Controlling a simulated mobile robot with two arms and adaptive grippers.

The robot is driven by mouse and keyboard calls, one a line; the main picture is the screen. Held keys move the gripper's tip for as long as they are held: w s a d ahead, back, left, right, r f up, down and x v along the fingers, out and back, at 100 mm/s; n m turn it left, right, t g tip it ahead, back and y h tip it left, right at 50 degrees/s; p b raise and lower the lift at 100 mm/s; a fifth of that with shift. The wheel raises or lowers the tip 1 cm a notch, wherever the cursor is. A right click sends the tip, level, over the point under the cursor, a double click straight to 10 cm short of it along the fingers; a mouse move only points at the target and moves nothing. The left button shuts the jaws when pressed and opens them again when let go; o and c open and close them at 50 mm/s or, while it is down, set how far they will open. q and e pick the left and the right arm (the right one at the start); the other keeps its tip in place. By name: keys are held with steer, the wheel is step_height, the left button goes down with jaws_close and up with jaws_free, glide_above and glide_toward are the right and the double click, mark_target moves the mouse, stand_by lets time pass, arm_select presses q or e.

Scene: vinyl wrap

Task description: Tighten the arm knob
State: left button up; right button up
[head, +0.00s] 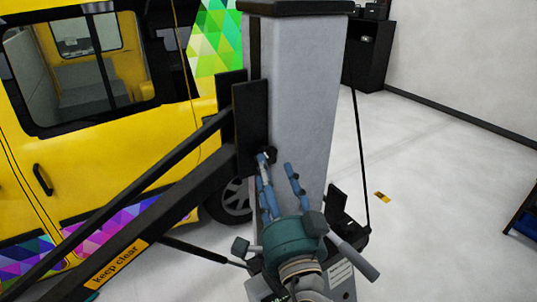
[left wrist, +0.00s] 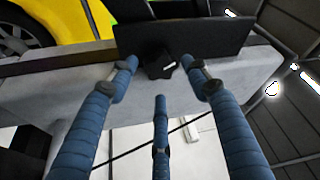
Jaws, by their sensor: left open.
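The arm knob (head: 270,154) is small, black and lobed. It sits at the lower right of a black plate (head: 250,115) on the grey column, where the long black arm (head: 150,222) meets it. In the left wrist view the knob (left wrist: 158,62) lies between and just beyond two blue fingertips, with a pale mark on it. My left gripper (head: 276,165) is open, its blue fingers pointing up at the knob. A third finger (left wrist: 160,135) is below the knob in the wrist view. I cannot tell whether any finger touches the knob. My right gripper is not in view.
The grey column (head: 300,85) stands close in front of me. A yellow van (head: 110,130) with coloured patterns is at the left. Lower black bars reach left from the column base. The pale floor (head: 430,180) at the right is mostly clear, with a small yellow-and-black item (head: 382,196).

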mark_target(268, 163)
arm_select(q)
steer(key=shift+p+x, duration=0.55)
steer(key=shift+x, duration=1.1)
steer(key=c, duration=0.8)
steer(key=shift+c, duration=0.2)
steer(key=m, duration=0.2)
steer(key=m+g, duration=0.1)
steer(key=m, duration=0.1)
steer(key=m+g+h, duration=0.1)
steer(key=m, duration=0.1)
steer(key=shift+s+a+r+m, duration=0.1)
steer(key=shift+r+m, duration=0.25)
steer(key=shift+m, duration=0.05)
